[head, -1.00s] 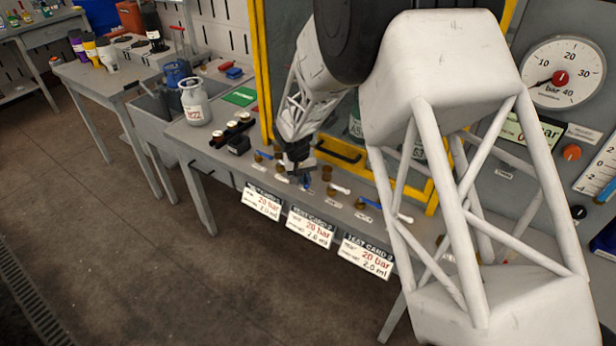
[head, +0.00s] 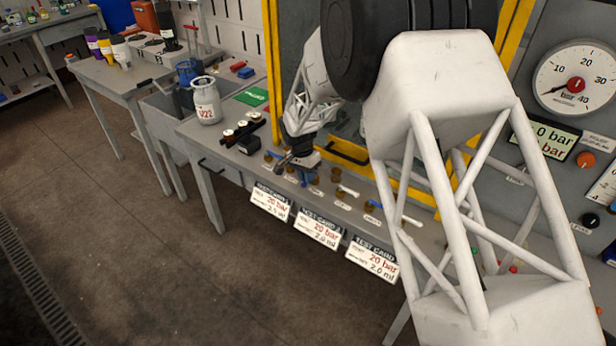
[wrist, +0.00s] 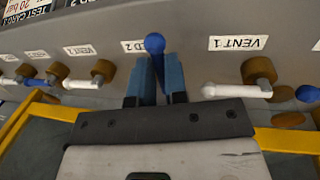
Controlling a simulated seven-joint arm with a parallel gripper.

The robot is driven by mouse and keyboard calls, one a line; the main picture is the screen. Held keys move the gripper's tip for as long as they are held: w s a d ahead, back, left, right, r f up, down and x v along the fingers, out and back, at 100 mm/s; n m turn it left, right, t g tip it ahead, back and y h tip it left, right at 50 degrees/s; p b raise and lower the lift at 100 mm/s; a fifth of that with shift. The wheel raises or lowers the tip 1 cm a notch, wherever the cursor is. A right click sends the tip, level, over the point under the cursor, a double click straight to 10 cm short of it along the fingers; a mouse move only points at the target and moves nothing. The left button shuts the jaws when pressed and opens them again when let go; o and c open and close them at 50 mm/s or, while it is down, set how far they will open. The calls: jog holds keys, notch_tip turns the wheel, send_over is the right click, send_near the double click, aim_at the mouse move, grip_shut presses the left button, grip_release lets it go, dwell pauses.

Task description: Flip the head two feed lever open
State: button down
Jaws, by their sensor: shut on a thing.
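My gripper (wrist: 155,88) is shut on a blue lever (wrist: 155,43) with a rounded tip. The lever stands between the two blue fingers, and its tip sticks out past them. Its lower part and pivot are hidden by my gripper. A partly covered label (wrist: 133,46) ending in "D 2" lies beside the tip. In the head view, my gripper (head: 284,163) is low over the row of levers on the bench, and its grip is too small to make out.
In the wrist view, a white lever (wrist: 236,91) on a brass fitting stands right, by the VENT 1 label (wrist: 238,43). More white levers (wrist: 80,84) stand left. A yellow frame (wrist: 285,140) runs close behind. Test cards (head: 318,230) hang at the bench front.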

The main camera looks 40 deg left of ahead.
dwell(0.3)
jog(key=c, duration=1.1)
grip_release()
jog(key=shift+c, duration=0.2)
jog(key=shift+r, duration=0.1)
notch_tip(320, 180, up, 8)
jog(key=a, duration=0.1)
jog(key=shift+a+f, duration=0.25)
jog(key=shift+a, duration=0.05)
